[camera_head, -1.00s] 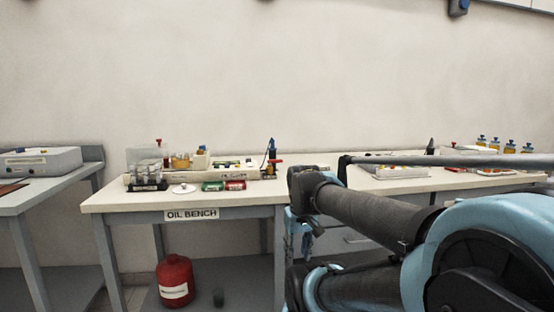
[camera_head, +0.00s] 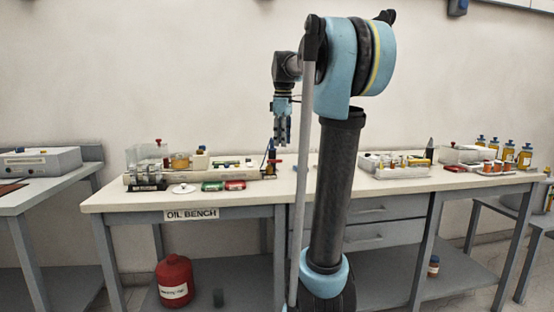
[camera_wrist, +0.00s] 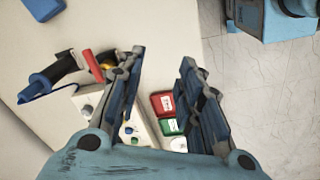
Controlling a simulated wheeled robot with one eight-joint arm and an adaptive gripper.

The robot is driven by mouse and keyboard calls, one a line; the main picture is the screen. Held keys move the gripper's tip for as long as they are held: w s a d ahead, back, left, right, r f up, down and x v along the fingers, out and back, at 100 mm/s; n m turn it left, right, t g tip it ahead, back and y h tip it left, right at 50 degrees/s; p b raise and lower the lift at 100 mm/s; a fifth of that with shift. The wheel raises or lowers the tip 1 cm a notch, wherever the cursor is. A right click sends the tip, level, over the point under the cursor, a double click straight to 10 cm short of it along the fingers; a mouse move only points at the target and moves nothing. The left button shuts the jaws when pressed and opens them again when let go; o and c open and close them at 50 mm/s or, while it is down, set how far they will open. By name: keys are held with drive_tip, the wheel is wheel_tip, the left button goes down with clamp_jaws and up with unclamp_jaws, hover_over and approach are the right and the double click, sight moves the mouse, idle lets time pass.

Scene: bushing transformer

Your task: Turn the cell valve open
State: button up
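My gripper (camera_head: 281,142) hangs fingers-down over the oil bench (camera_head: 120,203). In the wrist view my gripper (camera_wrist: 161,62) is open, with nothing between its fingers. A dark upright fitting with a blue top (camera_head: 272,150) and a red lever (camera_head: 275,161) stands at the right end of a white panel, just below and left of my gripper. In the wrist view the red lever (camera_wrist: 92,65) and the black fitting (camera_wrist: 61,68) lie left of the fingers, apart from them. A red knob (camera_head: 158,142) shows by the clear cell at the panel's left end. Which is the cell valve is unclear.
The white panel (camera_wrist: 144,122) bears several small knobs. A red box (camera_head: 235,184) and a green box (camera_head: 212,186) lie before it, beside a white dish (camera_head: 184,189). Trays of bottles (camera_head: 395,172) stand to the right. Bare bench top lies between.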

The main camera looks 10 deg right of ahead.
drive_tip(key=w+r+n, duration=0.3)
drive_tip(key=w+r, duration=0.1)
drive_tip(key=w, duration=0.3)
drive_tip(key=w+r+n, duration=0.3)
drive_tip(key=w, duration=0.4)
drive_tip(key=shift+g, duration=0.4)
drive_tip(key=f, duration=1.7)
drive_tip(key=shift+w+d+f, duration=0.15)
drive_tip(key=shift+d, duration=0.05)
drive_tip(key=shift+c, duration=0.3)
clamp_jaws()
